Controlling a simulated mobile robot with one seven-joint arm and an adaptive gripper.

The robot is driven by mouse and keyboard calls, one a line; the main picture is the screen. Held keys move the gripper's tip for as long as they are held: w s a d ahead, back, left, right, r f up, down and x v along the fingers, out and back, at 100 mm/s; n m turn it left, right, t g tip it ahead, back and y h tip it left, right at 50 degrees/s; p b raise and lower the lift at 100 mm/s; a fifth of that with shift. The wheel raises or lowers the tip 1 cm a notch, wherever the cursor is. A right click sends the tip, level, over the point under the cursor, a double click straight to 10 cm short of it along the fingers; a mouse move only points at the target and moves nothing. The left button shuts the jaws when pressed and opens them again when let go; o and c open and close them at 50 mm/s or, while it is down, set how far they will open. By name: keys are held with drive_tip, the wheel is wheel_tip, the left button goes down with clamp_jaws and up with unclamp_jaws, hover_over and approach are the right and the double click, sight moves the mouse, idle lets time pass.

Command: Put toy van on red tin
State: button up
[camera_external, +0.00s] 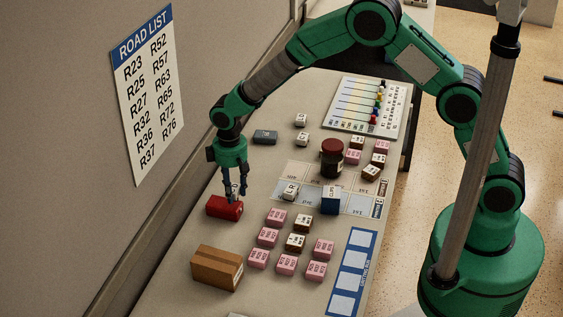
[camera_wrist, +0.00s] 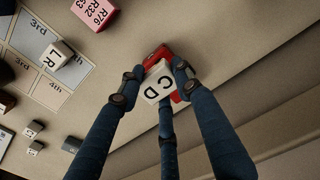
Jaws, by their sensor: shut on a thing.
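My gripper (camera_external: 232,192) points down with its fingers closed around a small white block lettered C D (camera_wrist: 157,82), seen between them in the wrist view. It may be the toy van, but its shape is mostly hidden by the fingers. The red tin (camera_external: 224,208) is a low red box on the table, directly under my gripper in the external view. Its red surface (camera_wrist: 158,53) shows behind and beside the white block in the wrist view. I cannot tell whether the block touches the tin.
A brown carton (camera_external: 217,267) stands in front of the tin. Several pink blocks (camera_external: 286,265) lie to its right. The wall is close on the left.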

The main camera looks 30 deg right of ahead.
sight(224, 204)
drive_tip(key=shift+w+a+f, duration=0.2)
drive_tip(key=shift+w+a, duration=1.1)
drive_tip(key=shift+w, duration=0.2)
drive_tip(key=shift+f+b, duration=0.55)
drive_tip(key=shift+f, duration=1.2)
drive_tip(key=shift+f, duration=0.15)
drive_tip(key=o, duration=1.1)
wheel_tip(224, 204, up, 12)
drive_tip(key=p, duration=0.2)
drive_tip(key=shift+r, duration=0.2)
